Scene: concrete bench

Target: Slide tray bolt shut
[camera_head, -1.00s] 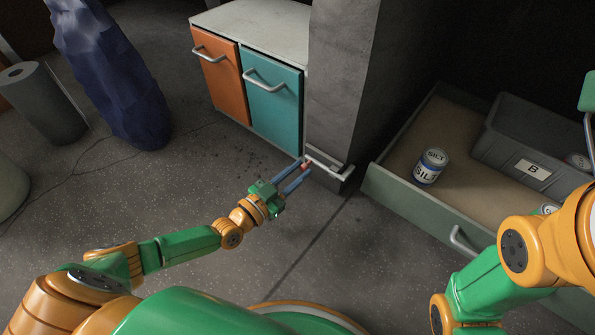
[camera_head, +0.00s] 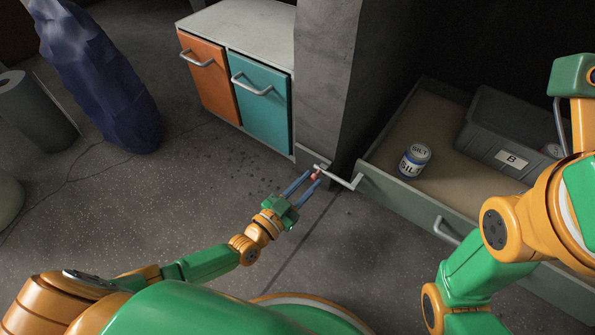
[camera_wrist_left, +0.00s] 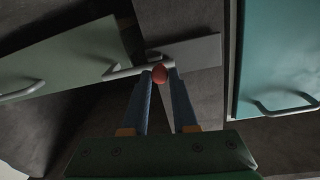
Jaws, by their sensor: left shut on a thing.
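The bolt is a pale metal bar (camera_head: 338,180) with a red knob (camera_head: 316,175), low on the foot of the grey pillar. My left gripper (camera_head: 312,178) is shut on the red knob; the knob also shows between the fingertips in the left wrist view (camera_wrist_left: 159,75). The bar runs right from the knob, and its bent end meets or overlaps the near left corner of the tray (camera_head: 396,205), a grey-green pulled-out drawer. In the wrist view the bar (camera_wrist_left: 125,71) reaches the edge of the tray front (camera_wrist_left: 60,55). Whether it is seated there I cannot tell.
The tray holds a SILT can (camera_head: 414,160) and a grey bin (camera_head: 508,135) marked B. The pillar (camera_head: 325,80) stands behind the bolt. A cabinet with orange (camera_head: 208,80) and teal (camera_head: 260,105) doors stands left of it. The floor around my left arm is clear.

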